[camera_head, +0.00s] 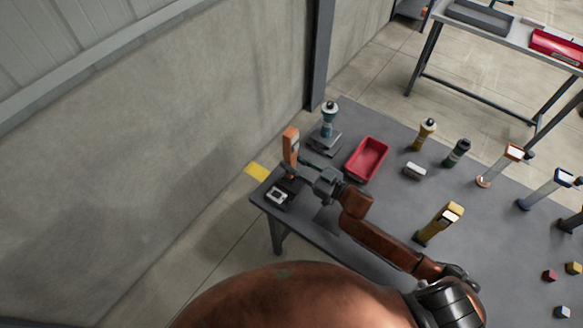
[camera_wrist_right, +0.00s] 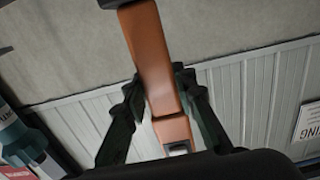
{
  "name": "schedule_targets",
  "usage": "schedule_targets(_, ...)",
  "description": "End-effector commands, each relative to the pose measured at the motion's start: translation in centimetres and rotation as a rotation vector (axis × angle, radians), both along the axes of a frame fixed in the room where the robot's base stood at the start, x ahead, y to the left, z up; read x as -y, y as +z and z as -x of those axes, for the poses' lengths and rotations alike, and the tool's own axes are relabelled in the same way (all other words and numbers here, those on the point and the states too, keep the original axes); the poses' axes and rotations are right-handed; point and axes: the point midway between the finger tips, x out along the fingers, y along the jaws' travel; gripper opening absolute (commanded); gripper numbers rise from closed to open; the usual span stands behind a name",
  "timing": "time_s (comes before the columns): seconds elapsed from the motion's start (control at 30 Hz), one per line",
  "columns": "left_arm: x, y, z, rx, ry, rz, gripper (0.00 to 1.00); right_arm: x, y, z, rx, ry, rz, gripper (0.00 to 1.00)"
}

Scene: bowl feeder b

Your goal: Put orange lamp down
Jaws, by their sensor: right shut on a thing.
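The orange lamp (camera_head: 290,146) stands roughly upright at the left end of the grey table (camera_head: 325,217). My right gripper (camera_head: 292,170) is shut on the lower part of the lamp. In the right wrist view, the orange lamp (camera_wrist_right: 155,60) runs between the two dark fingers of my right gripper (camera_wrist_right: 166,95). I cannot tell whether the lamp's base touches the table, as the gripper and a dark thing hide that spot. My left gripper is not in view.
A black and white device (camera_head: 279,196) lies by the lamp at the table's left corner. A teal tool (camera_head: 329,115) stands behind, beside a red tray (camera_head: 368,159). A yellow lamp (camera_head: 440,223) and several bottles and tools stand to the right.

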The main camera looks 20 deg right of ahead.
Motion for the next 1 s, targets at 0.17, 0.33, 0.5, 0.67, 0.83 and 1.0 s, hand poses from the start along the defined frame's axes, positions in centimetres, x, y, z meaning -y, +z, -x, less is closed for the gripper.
schedule_targets(0.17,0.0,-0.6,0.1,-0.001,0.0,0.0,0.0,0.0,-2.7,-0.2,-0.003,-0.001,-0.002,0.0)
schedule_targets(0.33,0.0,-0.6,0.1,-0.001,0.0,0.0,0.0,0.0,-3.2,-0.1,0.001,0.001,0.0,0.0)
schedule_targets(0.5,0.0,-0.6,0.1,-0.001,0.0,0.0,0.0,0.0,-3.2,-0.1,0.001,0.001,-0.001,0.0)
schedule_targets(0.67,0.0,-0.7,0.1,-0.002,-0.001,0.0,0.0,0.0,-3.6,-0.1,-0.002,0.0,0.001,0.29)
schedule_targets(0.83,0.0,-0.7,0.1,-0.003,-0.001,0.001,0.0,0.0,-3.5,-0.1,-0.002,0.0,0.001,0.41)
schedule_targets(1.0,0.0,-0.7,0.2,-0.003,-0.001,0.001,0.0,0.0,-3.5,-0.1,-0.001,0.0,0.001,0.42)
